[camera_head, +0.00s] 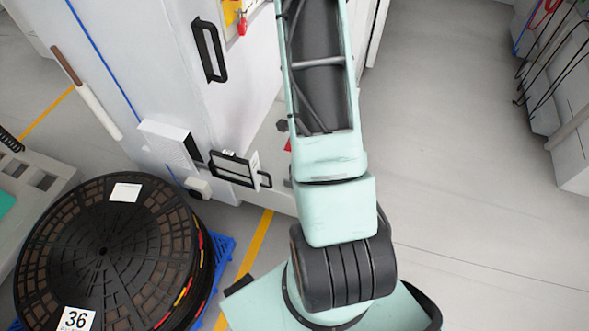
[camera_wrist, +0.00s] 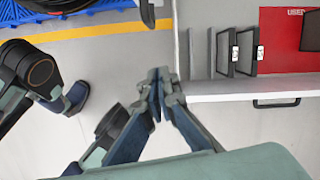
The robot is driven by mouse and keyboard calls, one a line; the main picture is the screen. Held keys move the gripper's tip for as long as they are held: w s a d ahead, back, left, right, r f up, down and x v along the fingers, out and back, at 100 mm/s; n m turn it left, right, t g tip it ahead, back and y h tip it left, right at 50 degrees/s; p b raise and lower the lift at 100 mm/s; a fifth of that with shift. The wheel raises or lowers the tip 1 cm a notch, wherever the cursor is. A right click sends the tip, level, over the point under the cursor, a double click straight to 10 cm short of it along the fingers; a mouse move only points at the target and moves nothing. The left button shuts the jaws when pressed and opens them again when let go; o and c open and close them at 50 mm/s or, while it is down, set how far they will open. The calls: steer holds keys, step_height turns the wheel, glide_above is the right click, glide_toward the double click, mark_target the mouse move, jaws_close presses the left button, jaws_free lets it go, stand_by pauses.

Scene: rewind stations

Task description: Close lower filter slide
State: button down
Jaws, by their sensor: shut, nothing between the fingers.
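Two dark-framed filter slides with white tags stand side by side at the white cabinet in the wrist view, one nearer my gripper (camera_wrist: 228,54) and one farther right (camera_wrist: 248,52). I cannot tell from this angle which one is lower. In the head view the dark slide frames (camera_head: 235,170) stick out near the bottom of the white cabinet (camera_head: 160,60), with a black handle at their right end. My gripper (camera_wrist: 158,97) is shut and empty in the wrist view, left of the slides and apart from them. It does not show in the head view.
A large black reel (camera_head: 100,250) lies on a blue pallet (camera_head: 224,250) left of my base. A black door handle (camera_head: 210,50) is on the cabinet above the slides. A red panel (camera_wrist: 290,30) is beyond the slides. Floor at the right (camera_head: 460,130) is clear.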

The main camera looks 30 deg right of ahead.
mark_target(238, 167)
steer(key=w+a+f+b, duration=0.1)
steer(key=w+a+f, duration=0.2)
steer(key=a+f, duration=0.1)
steer(key=shift+w+f, duration=0.25)
steer(key=shift+f, duration=0.35)
steer(key=w+a+p, duration=0.2)
steer(key=w, duration=0.1)
steer(key=w+a+p, duration=0.2)
steer(key=w+a, duration=0.1)
steer(key=w+a+p, duration=0.1)
steer(key=w+a, duration=0.1)
steer(key=w, duration=0.1)
steer(key=shift+w+a+r+p, duration=0.2)
steer(key=shift+w+a+p, duration=0.15)
steer(key=shift+w+p, duration=0.05)
steer(key=shift+w+a+f, duration=0.2)
steer(key=shift+w+a, duration=0.15)
steer(key=shift+w, duration=0.1)
